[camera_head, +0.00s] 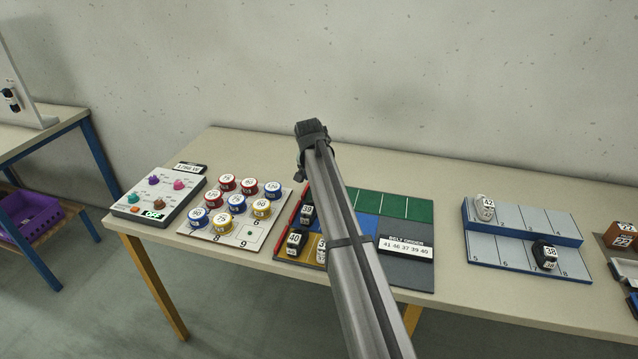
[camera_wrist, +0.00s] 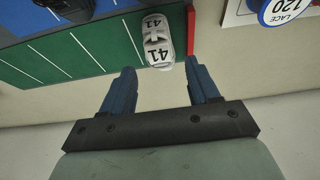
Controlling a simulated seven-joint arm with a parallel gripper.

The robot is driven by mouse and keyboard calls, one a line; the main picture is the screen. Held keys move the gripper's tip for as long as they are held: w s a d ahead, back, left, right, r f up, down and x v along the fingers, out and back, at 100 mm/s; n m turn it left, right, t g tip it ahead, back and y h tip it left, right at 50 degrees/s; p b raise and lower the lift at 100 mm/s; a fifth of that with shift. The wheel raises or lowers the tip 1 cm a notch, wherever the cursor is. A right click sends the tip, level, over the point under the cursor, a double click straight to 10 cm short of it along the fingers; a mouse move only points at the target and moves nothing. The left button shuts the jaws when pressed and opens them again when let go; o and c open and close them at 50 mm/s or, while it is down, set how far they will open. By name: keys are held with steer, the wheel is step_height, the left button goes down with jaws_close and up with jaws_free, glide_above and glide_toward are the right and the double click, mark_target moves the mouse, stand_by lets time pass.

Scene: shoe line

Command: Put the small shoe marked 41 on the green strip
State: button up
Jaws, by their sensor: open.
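The small white shoe marked 41 (camera_wrist: 156,42) shows in the wrist view, on the end of the green strip (camera_wrist: 80,50) beside a red edge. In the head view the green strip (camera_head: 397,207) runs along the back of the sorting board, and my arm hides its left end and the shoe. My gripper (camera_wrist: 160,70) is open and empty. Its two blue fingers are apart, with the shoe just beyond the tips and not between them.
Dark shoes marked 39 (camera_head: 306,215) and 40 (camera_head: 296,241) stand on the board's left side. A numbered rack (camera_head: 500,250) holds shoes 42 (camera_head: 485,207) and 38 (camera_head: 544,255). A tray of lace tins (camera_head: 215,240) stands left of the board.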

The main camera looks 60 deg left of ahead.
steer(key=v, duration=0.5)
steer(key=shift+r, duration=0.25)
steer(key=shift+d, duration=0.1)
